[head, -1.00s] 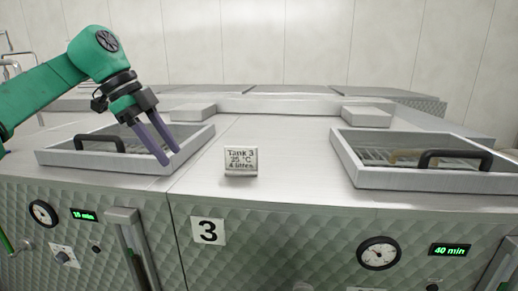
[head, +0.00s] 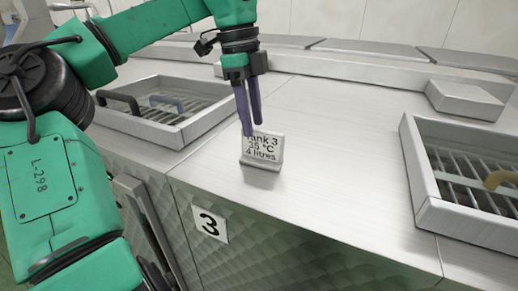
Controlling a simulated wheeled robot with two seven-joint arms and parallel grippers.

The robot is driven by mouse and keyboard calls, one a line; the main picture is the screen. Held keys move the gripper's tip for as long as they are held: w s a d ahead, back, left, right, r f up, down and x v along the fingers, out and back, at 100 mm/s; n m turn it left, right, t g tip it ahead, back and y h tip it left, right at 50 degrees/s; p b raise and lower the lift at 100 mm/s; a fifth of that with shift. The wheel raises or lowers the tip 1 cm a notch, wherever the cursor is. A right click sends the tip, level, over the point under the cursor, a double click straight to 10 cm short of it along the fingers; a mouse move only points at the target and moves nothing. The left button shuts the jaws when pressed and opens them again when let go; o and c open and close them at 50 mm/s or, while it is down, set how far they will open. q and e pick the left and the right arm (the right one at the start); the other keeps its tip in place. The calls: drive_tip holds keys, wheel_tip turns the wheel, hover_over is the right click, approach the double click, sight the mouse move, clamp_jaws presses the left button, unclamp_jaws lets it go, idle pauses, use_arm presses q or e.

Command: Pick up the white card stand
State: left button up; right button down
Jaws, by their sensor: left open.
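The white card stand (head: 264,150) stands upright on the metal top of the machine, near its front edge. Its print reads "Tank 3, 35 °C, 4 litres", with the first letter covered by a finger. My left gripper (head: 248,130) points down over the card's upper left corner. Its two purple fingers look narrowly spaced from this angle and hold nothing. One fingertip overlaps the card in the picture; I cannot tell whether it touches. My right gripper is not in view.
An open grated hatch with a grey rim (head: 128,124) lies to the left, and another hatch (head: 430,190) to the right. A low metal block (head: 464,98) sits behind the right one. The metal top between them is clear around the card stand.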

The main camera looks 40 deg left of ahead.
sight(266, 160)
use_arm(q)
drive_tip(key=w+f, duration=0.1)
drive_tip(key=f+p, duration=0.1)
drive_tip(key=w+d+f+p, duration=0.1)
drive_tip(key=f, duration=0.1)
drive_tip(key=shift+w+d, duration=0.1)
drive_tip(key=shift+w, duration=0.2)
wheel_tip(266, 160, down, 3)
drive_tip(key=shift+d+r+p, duration=0.15)
drive_tip(key=shift+p, duration=0.3)
drive_tip(key=shift+s, duration=0.35)
drive_tip(key=shift+w+f, duration=0.2)
drive_tip(key=shift+f, duration=0.1)
drive_tip(key=shift+b, duration=0.35)
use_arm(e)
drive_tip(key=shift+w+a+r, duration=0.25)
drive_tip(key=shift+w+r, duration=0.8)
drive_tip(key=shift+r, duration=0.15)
use_arm(q)
drive_tip(key=shift+s, duration=0.1)
clamp_jaws()
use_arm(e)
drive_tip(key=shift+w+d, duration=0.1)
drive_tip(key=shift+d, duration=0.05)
